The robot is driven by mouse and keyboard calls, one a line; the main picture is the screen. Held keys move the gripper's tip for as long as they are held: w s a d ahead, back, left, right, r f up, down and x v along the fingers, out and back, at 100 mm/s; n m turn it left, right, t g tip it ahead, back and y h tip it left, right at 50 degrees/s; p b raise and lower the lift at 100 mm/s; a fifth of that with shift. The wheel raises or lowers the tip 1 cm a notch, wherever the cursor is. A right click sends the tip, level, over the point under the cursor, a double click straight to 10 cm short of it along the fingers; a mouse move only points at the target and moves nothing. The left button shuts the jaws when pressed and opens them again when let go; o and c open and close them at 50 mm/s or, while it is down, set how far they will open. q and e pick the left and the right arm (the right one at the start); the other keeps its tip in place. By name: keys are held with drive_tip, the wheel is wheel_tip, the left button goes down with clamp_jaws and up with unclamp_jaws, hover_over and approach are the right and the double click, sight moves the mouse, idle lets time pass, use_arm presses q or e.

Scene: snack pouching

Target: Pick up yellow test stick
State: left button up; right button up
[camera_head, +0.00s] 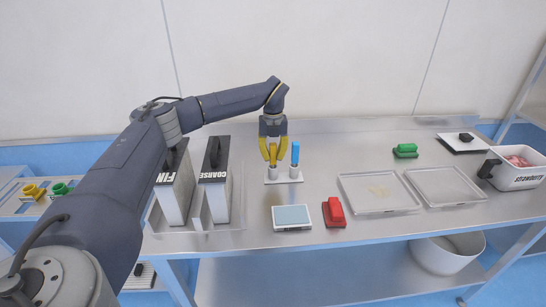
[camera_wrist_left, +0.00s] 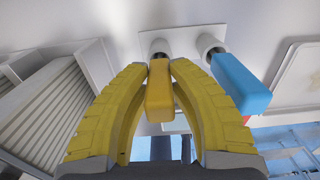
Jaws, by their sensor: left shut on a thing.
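The yellow test stick (camera_wrist_left: 159,98) is between the two yellow fingers of my left gripper (camera_head: 273,156), which is shut on it. In the left wrist view the gripper's fingertips (camera_wrist_left: 158,66) press on its sides. The stick's lower end is at a round white socket of the white holder (camera_head: 284,178); I cannot tell whether it is still inside. The blue test stick (camera_head: 295,153) stands upright in the other socket, just right of the gripper, and also shows in the left wrist view (camera_wrist_left: 240,84). My right gripper is not in view.
Two tall bins marked FINE (camera_head: 173,197) and COARSE (camera_head: 216,200) stand left of the holder. A flat device with a pale-blue top (camera_head: 291,216) and a red object (camera_head: 334,212) lie in front. Two clear trays (camera_head: 412,205) lie to the right.

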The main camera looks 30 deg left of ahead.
use_arm(q)
wheel_tip(320, 180, up, 26)
idle(1.6)
idle(0.3)
